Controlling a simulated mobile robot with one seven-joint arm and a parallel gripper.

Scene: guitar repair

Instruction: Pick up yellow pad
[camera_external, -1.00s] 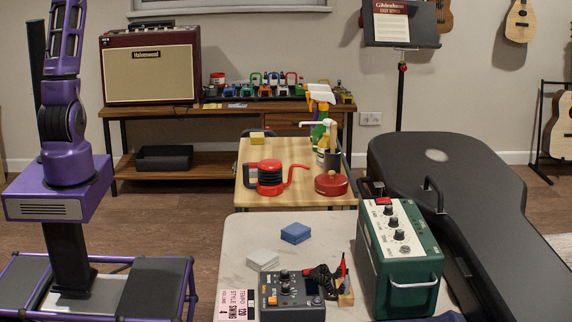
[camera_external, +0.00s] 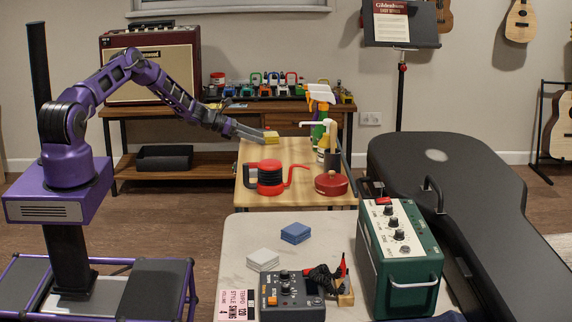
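The yellow pad (camera_external: 271,134) is at the back of the small wooden table (camera_external: 247,192), at the tips of my gripper (camera_external: 264,136). My arm reaches in from the left, and the gripper points right and slightly down. The fingers appear to be shut on the pad. They are small here, and the pad's underside is hidden, so I cannot tell whether it still touches the tabletop.
The amplifier bench (camera_external: 215,113) is behind. Blue (camera_external: 295,232) and white (camera_external: 262,259) pads lie on the front table.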

